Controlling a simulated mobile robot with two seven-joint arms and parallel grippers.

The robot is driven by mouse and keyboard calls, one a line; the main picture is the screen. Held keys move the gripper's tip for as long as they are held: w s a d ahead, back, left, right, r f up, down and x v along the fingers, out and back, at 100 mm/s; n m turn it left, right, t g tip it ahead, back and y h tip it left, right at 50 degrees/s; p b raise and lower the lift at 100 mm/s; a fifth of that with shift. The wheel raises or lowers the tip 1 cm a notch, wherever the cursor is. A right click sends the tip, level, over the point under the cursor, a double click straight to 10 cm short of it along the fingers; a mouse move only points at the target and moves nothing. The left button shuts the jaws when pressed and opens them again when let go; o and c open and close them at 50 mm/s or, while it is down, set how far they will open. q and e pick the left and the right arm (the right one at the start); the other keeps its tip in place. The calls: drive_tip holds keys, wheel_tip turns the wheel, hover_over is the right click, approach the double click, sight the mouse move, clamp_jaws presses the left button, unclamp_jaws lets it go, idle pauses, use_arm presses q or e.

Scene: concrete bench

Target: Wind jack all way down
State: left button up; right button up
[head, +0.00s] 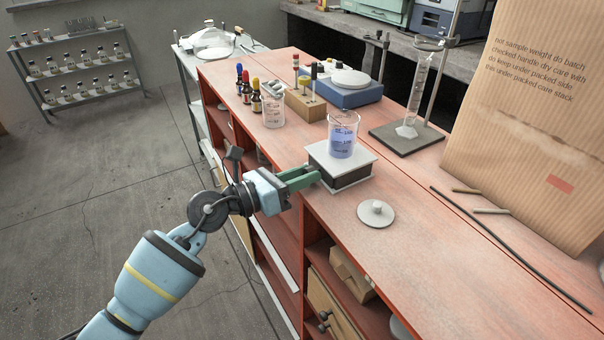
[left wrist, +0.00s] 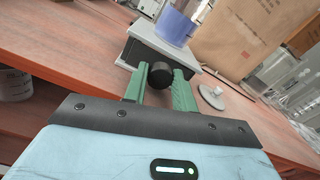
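The lab jack (head: 341,160) stands on the red bench, with a pale top plate and a dark body. A beaker of blue liquid (head: 342,135) stands upright on its plate. The plate is a short way above the bench. My left gripper (head: 312,177) reaches in from the left to the jack's side. In the left wrist view, its green fingers (left wrist: 161,82) lie on both sides of the jack's black knob (left wrist: 161,74) and appear closed on it. The knob is hidden in the head view. My right gripper is not in view.
A round pale lid (head: 376,212) lies on the bench near the jack. A stand with a cylinder (head: 408,133) and a large paper bag (head: 530,140) are at the right.

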use_arm(q)
drive_tip(key=o, duration=0.4)
drive_tip(key=shift+o, duration=0.2)
drive_tip(key=v, duration=0.7)
drive_tip(key=shift+s+a, duration=0.25)
drive_tip(key=shift+a, duration=0.05)
